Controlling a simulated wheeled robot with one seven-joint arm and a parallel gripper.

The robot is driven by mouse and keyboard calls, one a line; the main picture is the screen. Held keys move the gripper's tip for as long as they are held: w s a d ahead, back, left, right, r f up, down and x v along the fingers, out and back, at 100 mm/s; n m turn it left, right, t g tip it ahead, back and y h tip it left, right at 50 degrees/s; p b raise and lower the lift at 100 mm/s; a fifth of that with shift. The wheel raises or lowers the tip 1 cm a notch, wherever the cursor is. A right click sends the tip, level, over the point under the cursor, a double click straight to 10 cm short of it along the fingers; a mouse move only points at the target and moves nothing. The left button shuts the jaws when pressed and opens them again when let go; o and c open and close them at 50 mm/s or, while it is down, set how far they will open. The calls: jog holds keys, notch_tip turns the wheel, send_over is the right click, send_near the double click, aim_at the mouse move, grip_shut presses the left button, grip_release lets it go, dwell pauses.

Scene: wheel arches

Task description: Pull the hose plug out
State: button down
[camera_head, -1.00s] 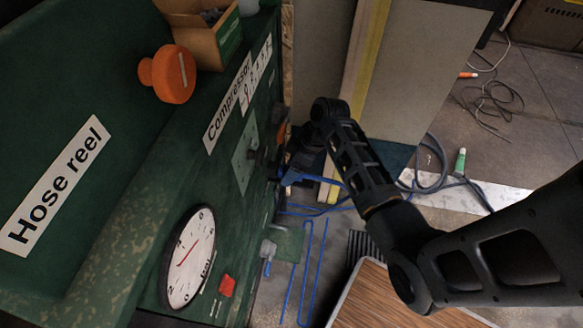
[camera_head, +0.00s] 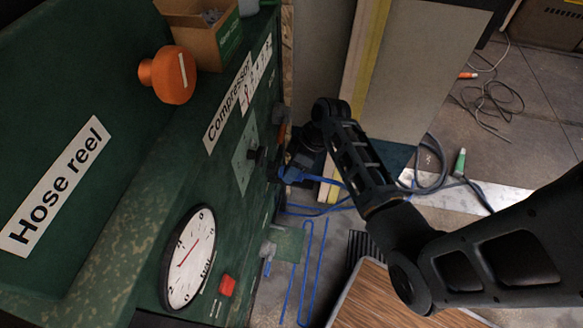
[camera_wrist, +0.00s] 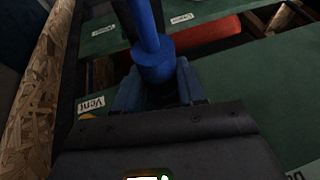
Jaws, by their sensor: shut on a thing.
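The blue hose plug (camera_wrist: 152,55) sits between the fingers of my gripper (camera_wrist: 157,90) in the wrist view, with its hose running up out of frame. In the head view the blue plug (camera_head: 291,175) is small and partly hidden by my dark gripper (camera_head: 284,174). My gripper is shut on it, just right of the green panel. A dark socket (camera_head: 256,154) sticks out of a grey-green plate on the panel, left of the plug. A narrow gap seems to show between socket and plug. The plug's front end is hidden.
The panel carries a round gauge (camera_head: 189,258), a red button (camera_head: 227,285), an orange knob (camera_head: 173,74) and a small valve (camera_head: 267,250). A cardboard box (camera_head: 205,35) stands on top. Boards (camera_head: 395,70) lean behind my arm. A wooden-topped surface (camera_head: 395,300) is below it.

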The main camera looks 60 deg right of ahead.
jog(key=s, duration=0.1)
jog(key=s+d+p, duration=0.1)
jog(key=s, duration=0.2)
jog(key=shift+d, duration=0.25)
jog(key=shift+s, duration=0.3)
jog(key=shift+d, duration=0.1)
jog(key=c, duration=0.7)
grip_release()
jog(key=shift+o, duration=0.2)
jog(key=v, duration=0.7)
jog(key=shift+r, duration=0.4)
jog(key=shift+s+d, duration=0.1)
